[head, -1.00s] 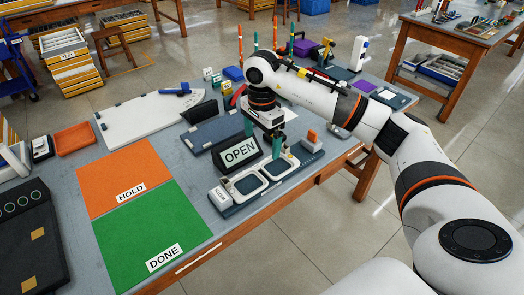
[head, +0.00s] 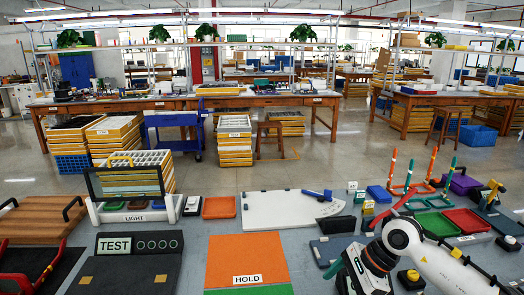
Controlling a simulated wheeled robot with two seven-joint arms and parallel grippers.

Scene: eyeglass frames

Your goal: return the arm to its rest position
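My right arm comes in at the lower right. Its white and black wrist (head: 372,262) is over the right part of the grey workbench. A small teal piece that looks like a fingertip of my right gripper (head: 333,268) shows beside the wrist. The rest of that gripper is hidden by the wrist or cut off by the bottom edge, so its opening and anything in it cannot be made out. My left arm and gripper are not in view.
An orange HOLD mat (head: 246,255) lies left of my wrist. A TEST box (head: 126,262) and a LIGHT stand (head: 137,210) are farther left. A white board (head: 290,209) lies behind. Upright coloured posts (head: 409,172) and a yellow-black tool (head: 490,192) stand to the right.

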